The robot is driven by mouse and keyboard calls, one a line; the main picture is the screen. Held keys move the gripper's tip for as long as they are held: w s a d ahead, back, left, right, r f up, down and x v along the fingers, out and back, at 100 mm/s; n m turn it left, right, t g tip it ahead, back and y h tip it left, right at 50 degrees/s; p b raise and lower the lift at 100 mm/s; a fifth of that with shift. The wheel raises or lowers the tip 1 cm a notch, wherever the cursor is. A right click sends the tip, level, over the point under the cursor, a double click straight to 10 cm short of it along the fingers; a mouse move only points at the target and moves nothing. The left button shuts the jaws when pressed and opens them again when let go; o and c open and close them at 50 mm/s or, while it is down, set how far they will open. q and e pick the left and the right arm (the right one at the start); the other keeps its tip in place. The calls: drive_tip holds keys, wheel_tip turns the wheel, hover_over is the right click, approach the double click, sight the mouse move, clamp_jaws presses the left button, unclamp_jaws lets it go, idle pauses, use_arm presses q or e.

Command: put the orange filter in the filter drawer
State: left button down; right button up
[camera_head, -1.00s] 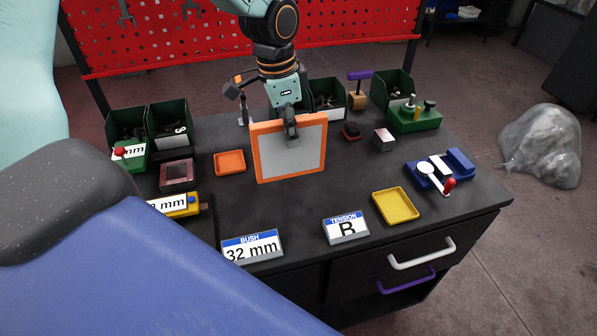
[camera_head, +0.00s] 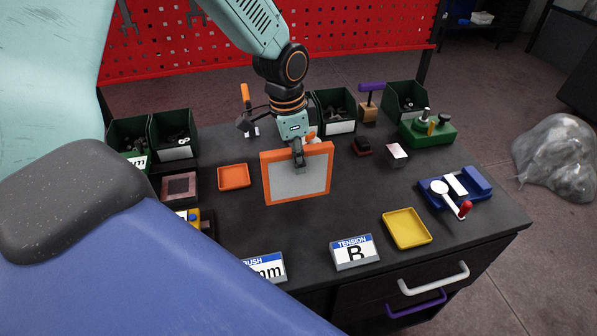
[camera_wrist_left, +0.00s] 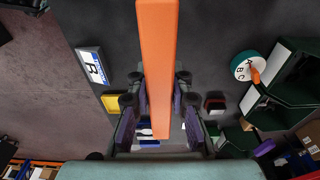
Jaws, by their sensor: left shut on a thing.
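The orange filter (camera_head: 297,176) is a square orange frame with a grey panel. It stands upright above the middle of the table in the head view. My left gripper (camera_head: 299,160) is shut on its top edge. In the left wrist view the filter (camera_wrist_left: 157,60) shows edge-on as an orange bar between the fingers of my left gripper (camera_wrist_left: 159,100). Two drawers are at the table's front right, one with a white handle (camera_head: 434,278) and one below with a purple handle (camera_head: 416,305). Which one is the filter drawer I cannot tell. My right gripper is not in view.
An orange tray (camera_head: 233,177) lies left of the filter and a yellow tray (camera_head: 407,229) to its front right. A TENSION B sign (camera_head: 355,252) stands near the front edge. Green bins (camera_head: 335,112) line the back. A blue fixture (camera_head: 456,188) is at the right.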

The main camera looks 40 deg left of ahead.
use_arm(q)
wheel_tip(320, 180, down, 4)
drive_tip(key=shift+s+r, duration=0.1)
drive_tip(key=shift+r, duration=0.1)
drive_tip(key=shift+f, duration=0.25)
drive_tip(key=shift+w, duration=0.2)
drive_tip(key=shift+s+f, duration=0.1)
drive_tip(key=shift+f, duration=0.05)
drive_tip(key=c, duration=1.4)
unclamp_jaws()
drive_tip(key=shift+c, duration=0.2)
drive_tip(key=shift+o, duration=1.1)
